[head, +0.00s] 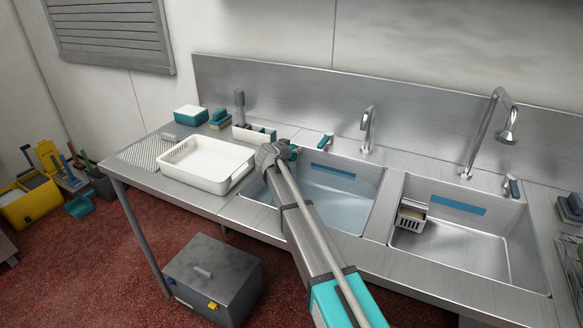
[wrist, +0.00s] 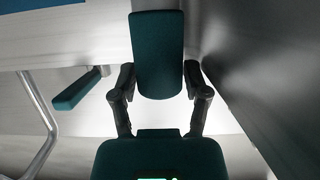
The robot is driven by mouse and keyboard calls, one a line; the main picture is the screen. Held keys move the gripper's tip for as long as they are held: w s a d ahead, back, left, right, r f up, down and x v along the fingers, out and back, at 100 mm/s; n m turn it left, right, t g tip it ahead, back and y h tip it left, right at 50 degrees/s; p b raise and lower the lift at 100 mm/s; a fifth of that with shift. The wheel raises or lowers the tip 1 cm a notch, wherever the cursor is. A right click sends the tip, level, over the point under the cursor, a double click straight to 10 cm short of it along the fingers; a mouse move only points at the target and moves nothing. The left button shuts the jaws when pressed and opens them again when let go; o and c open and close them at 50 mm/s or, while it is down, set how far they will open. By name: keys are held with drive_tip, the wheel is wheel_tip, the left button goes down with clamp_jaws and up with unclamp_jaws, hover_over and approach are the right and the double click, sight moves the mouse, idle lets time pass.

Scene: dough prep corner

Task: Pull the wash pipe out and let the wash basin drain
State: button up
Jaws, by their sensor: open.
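The wash basin (head: 338,190) is the left sink in the head view, with water in it and a blue stripe on its back wall. My gripper (head: 283,152) is at the basin's back left corner. In the wrist view my gripper (wrist: 160,78) is open, with a dark finger on each side of a teal block (wrist: 158,50). Whether the fingers touch the block is unclear. The block may be the handle of the wash pipe, but I cannot tell. No pipe shows below it, and my arm hides part of the basin in the head view.
A tap (head: 369,128) with a teal lever (head: 326,140) stands behind the basin. A white tray (head: 207,181) lies close on the left.

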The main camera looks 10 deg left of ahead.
clamp_jaws()
drive_tip(key=shift+r, duration=0.15)
drive_tip(key=shift+r+p, duration=0.95)
drive_tip(key=shift+p, duration=0.15)
drive_tip(key=s+r+p, duration=1)
drive_tip(key=s, duration=0.4)
drive_tip(key=shift+d+r+p, duration=0.3)
drive_tip(key=shift+r+p, duration=1.3)
